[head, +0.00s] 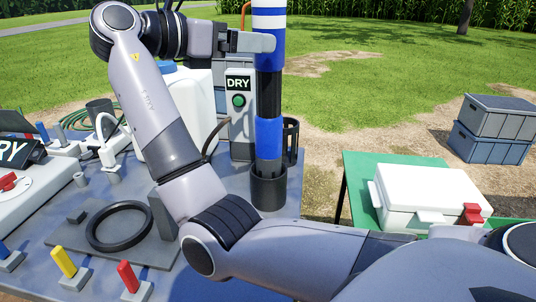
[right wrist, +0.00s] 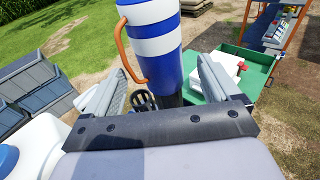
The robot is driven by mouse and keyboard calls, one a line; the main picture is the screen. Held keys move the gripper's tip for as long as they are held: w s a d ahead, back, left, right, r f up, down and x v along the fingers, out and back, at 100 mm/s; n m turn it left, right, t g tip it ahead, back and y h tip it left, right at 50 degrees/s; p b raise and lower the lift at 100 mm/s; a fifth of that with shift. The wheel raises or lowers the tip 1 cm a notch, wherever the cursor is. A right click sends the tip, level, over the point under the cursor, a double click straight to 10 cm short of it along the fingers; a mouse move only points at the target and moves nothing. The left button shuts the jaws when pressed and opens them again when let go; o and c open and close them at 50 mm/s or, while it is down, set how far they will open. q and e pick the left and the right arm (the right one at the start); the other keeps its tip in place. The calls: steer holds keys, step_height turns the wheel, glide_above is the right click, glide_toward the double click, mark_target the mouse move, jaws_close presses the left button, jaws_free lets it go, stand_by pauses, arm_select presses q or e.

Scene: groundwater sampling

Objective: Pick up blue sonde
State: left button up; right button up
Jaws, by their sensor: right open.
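The blue sonde (head: 268,138) is a tall tube with blue, white and black bands. It stands upright in a black round holder (head: 268,190) on the grey table. In the right wrist view the sonde (right wrist: 155,60) shows its white stripes and an orange bail handle (right wrist: 126,50). My right gripper (head: 262,42) is at the sonde's upper part, one finger crossing in front of it. In the right wrist view the right gripper (right wrist: 160,78) is open, with a finger to either side of the sonde. Whether the fingers touch it cannot be told. My left gripper is not in view.
A grey control box (head: 240,110) with a DRY sign and a white jug (head: 185,115) stand behind my arm. A black ring (head: 120,227) and coloured levers are at the table's left. A white cooler (head: 430,195) sits on a green table; grey crates (head: 490,130) are beyond.

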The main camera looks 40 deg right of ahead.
mark_target(278, 44)
steer(key=d, duration=0.2)
steer(key=d+f, duration=0.1)
steer(key=d, duration=0.1)
steer(key=s+d, duration=0.1)
steer(key=d, duration=0.2)
steer(key=shift+d+f, duration=0.1)
steer(key=shift+f, duration=0.15)
steer(key=shift+w, duration=0.1)
jaws_close()
steer(key=shift+r, duration=0.15)
